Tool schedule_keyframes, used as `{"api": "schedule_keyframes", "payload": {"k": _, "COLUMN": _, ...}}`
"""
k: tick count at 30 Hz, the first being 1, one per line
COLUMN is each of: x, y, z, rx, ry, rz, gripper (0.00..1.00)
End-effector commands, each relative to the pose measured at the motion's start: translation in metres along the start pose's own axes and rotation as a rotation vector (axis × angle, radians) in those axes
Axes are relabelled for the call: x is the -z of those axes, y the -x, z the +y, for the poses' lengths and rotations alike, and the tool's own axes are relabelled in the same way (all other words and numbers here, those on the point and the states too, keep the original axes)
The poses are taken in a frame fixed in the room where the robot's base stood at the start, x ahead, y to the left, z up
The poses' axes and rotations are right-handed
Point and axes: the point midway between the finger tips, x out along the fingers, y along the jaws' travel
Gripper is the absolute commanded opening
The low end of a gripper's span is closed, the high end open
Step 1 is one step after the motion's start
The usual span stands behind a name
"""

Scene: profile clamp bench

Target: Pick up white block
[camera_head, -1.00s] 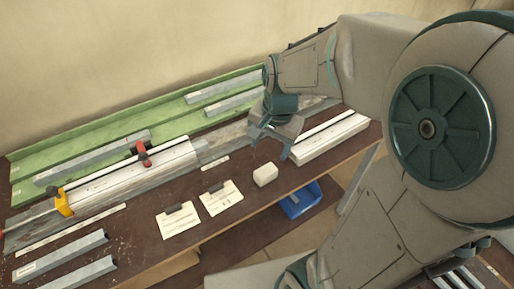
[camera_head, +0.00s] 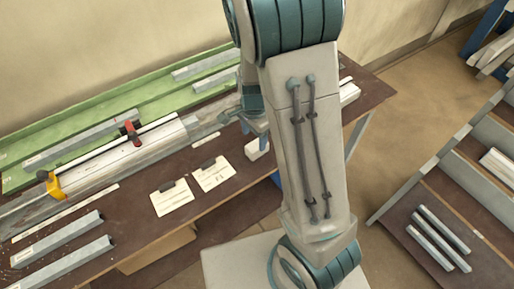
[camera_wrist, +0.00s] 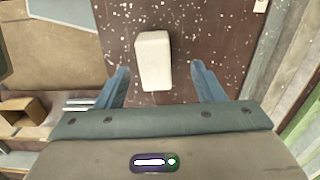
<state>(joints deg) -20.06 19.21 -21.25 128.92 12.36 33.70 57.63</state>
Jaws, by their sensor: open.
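The white block (camera_wrist: 153,60) lies on the brown bench top in the wrist view, just ahead of my gripper and between the lines of its two fingers. My gripper (camera_wrist: 160,75) is open and empty, with a blue finger on each side. In the head view the white block (camera_head: 257,149) is partly hidden behind my arm, near the bench's front edge. My gripper (camera_head: 247,121) shows there above and slightly left of the block, with its fingertips partly hidden.
Two paper cards (camera_head: 172,198) with dark clips lie left of the block. A long clamp fixture with a red clamp (camera_head: 131,133) and a yellow clamp (camera_head: 55,185) runs along the bench. Grey profiles (camera_head: 62,240) lie at the front left. A rack (camera_head: 440,225) stands at the right.

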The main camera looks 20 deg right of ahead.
Motion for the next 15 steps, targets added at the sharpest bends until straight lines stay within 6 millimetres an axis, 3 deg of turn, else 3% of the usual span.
{"api": "schedule_keyframes", "payload": {"k": 15, "x": 0.006, "y": -0.053, "z": 0.007, "rx": -0.001, "ry": 0.001, "rz": -0.001, "gripper": 0.62}}
